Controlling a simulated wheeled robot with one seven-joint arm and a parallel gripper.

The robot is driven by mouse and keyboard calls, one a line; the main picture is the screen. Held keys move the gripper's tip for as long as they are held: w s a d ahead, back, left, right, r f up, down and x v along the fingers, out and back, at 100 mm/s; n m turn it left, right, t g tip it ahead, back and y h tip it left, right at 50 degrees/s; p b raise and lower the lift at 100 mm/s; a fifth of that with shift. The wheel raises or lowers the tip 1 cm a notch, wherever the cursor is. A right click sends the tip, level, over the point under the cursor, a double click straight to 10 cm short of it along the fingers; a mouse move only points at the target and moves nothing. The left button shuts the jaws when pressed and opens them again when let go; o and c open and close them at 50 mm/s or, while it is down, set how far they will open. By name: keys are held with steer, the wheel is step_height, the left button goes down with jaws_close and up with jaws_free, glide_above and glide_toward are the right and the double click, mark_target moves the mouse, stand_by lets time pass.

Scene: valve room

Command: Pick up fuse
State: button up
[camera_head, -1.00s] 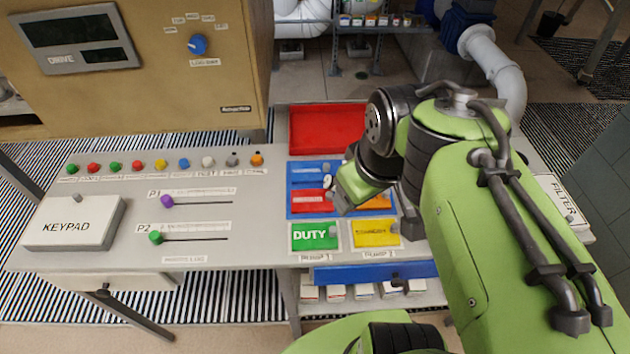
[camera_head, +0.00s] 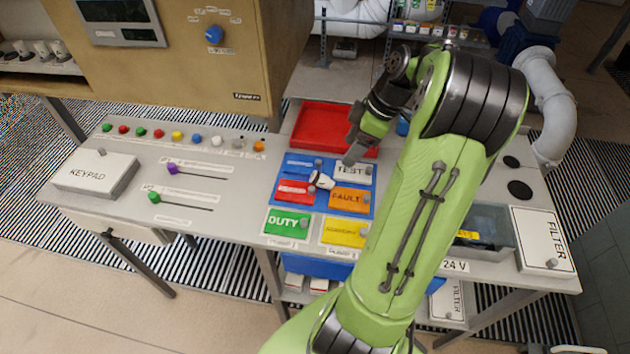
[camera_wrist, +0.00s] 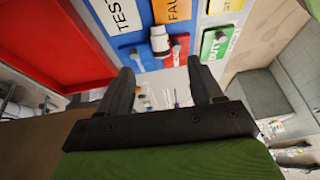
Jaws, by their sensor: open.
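A small white cylinder with a grey end, which looks like the fuse (camera_head: 321,180), lies on the blue panel (camera_head: 282,185) among the coloured plates. In the wrist view the same white cylinder (camera_wrist: 160,42) is beyond the fingertips, roughly centred between them. My gripper (camera_head: 352,154) is above the panel, up and to the right of the cylinder, near the front edge of the red tray. In the wrist view my gripper (camera_wrist: 160,72) has its two dark fingers spread apart with nothing between them.
The red tray (camera_head: 302,135) sits behind the panel and looks empty. Labelled plates with small knobs, such as TEST (camera_head: 352,171) and DUTY (camera_head: 285,224), surround the cylinder. The tan drive cabinet (camera_head: 270,75) stands at the back left. A clear-sided box (camera_head: 490,222) is at right.

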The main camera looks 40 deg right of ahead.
mark_target(327, 179)
steer(key=b+x, duration=0.2)
steer(key=x, duration=1.1)
steer(key=shift+w+f+b, duration=0.1)
steer(key=shift+w+b, duration=0.1)
steer(key=shift+b, duration=0.1)
jaws_close()
step_height(327, 179, up, 10)
steer(key=shift+r+p, duration=0.1)
steer(key=shift+p, duration=1.1)
steer(key=shift+r, duration=0.1)
